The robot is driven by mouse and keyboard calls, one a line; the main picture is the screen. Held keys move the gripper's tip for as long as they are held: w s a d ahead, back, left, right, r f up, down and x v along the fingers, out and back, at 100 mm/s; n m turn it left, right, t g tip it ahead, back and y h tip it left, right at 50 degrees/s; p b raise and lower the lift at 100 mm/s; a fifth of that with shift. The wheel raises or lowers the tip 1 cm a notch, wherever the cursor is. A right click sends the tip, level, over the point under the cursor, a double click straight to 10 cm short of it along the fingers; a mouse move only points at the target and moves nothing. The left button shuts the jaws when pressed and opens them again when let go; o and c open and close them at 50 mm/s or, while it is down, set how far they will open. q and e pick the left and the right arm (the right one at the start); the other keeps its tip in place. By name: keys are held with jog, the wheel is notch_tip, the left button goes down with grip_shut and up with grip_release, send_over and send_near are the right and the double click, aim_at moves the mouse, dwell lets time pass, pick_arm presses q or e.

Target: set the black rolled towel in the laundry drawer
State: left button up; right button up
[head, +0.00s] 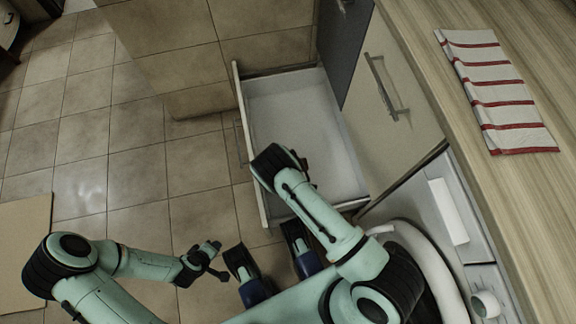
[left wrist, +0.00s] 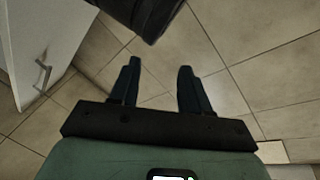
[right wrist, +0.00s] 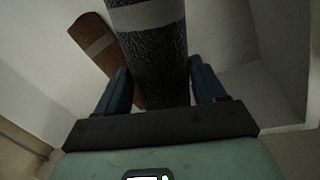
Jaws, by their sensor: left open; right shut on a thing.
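The black rolled towel (right wrist: 158,62), with a grey band, stands between the fingers of my right gripper (right wrist: 160,88) in the right wrist view. That gripper is shut on it. The laundry drawer (head: 262,97) is pulled open in the head view, with a pale inside. My right arm reaches over the drawer; its hand and the towel are hidden behind the arm in the head view. Pale walls surround the towel in the right wrist view; I cannot tell whether it touches the bottom. My left gripper (left wrist: 157,82) is open and empty above the tiled floor, left of the drawer (head: 208,262).
A brown roll with a pale band (right wrist: 103,50) lies behind the black towel. The wooden counter (head: 440,60) on the right bears a folded red-striped cloth (head: 495,90). A closed cabinet front with a handle (head: 385,88) adjoins the drawer. Tiled floor (head: 110,180) is free to the left.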

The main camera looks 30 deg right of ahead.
jog(key=x, duration=0.3)
jog(key=shift+s+a+f+b, duration=0.2)
jog(key=shift+s+f+b, duration=0.1)
jog(key=shift+f+b, duration=0.1)
jog(key=x, duration=0.1)
jog(key=b+x, duration=0.1)
jog(key=x, duration=0.1)
jog(key=shift+s+a+f, duration=0.2)
jog(key=shift+s+f, duration=0.05)
jog(key=shift+f, duration=0.25)
pick_arm(q)
jog(key=shift+g, duration=0.7)
jog(key=s+f, duration=0.1)
jog(key=f, duration=0.1)
jog(key=s+a+f, duration=0.1)
jog(key=s+f, duration=0.1)
jog(key=shift+s+a+f, duration=0.1)
jog(key=shift+f, duration=0.2)
pick_arm(e)
jog(key=shift+f, duration=0.1)
jog(key=shift+f+b, duration=0.15)
jog(key=shift+b, duration=0.25)
jog(key=o, duration=1.1)
pick_arm(q)
jog(key=shift+s+f, duration=0.2)
jog(key=shift+s, duration=0.05)
jog(key=shift+w+r, duration=0.1)
